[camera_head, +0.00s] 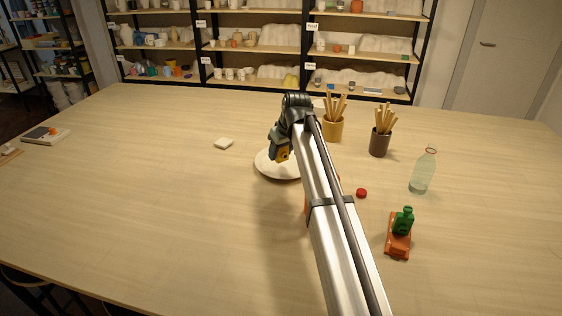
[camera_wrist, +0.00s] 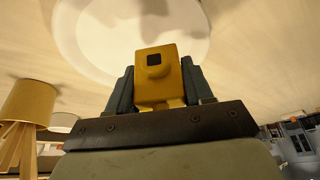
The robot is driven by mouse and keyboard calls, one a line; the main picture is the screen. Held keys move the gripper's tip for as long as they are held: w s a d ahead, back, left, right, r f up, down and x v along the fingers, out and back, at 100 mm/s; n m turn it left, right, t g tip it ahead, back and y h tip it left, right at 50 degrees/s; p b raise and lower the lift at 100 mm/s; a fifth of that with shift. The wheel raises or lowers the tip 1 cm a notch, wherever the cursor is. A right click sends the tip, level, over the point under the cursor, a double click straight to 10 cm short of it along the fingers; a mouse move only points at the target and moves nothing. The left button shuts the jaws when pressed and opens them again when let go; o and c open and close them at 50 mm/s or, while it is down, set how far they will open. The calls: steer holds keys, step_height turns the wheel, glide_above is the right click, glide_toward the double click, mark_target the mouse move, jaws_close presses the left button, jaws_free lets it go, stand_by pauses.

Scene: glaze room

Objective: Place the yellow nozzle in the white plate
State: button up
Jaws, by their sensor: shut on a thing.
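My gripper (camera_wrist: 158,90) is shut on the yellow nozzle (camera_wrist: 157,65), which shows between the two dark fingers in the wrist view. In the head view my gripper (camera_head: 280,155) is over the left part of the white plate (camera_head: 268,171), and only a little yellow of the nozzle shows there. The plate also shows in the wrist view (camera_wrist: 190,30), behind the nozzle. My arm hides the plate's right part in the head view. I cannot tell how far the nozzle is above the plate.
A yellow pot of sticks (camera_head: 333,130) and a brown pot of sticks (camera_head: 379,144) stand to the right. A clear bottle (camera_head: 422,172), a red cap (camera_head: 361,193) and a green bottle on an orange block (camera_head: 398,245) are nearer.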

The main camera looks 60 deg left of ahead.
mark_target(281, 161)
steer(key=shift+f, duration=2.05)
steer(key=shift+f, duration=0.1)
steer(key=o, duration=1)
steer(key=shift+o, duration=0.2)
steer(key=v, duration=1.2)
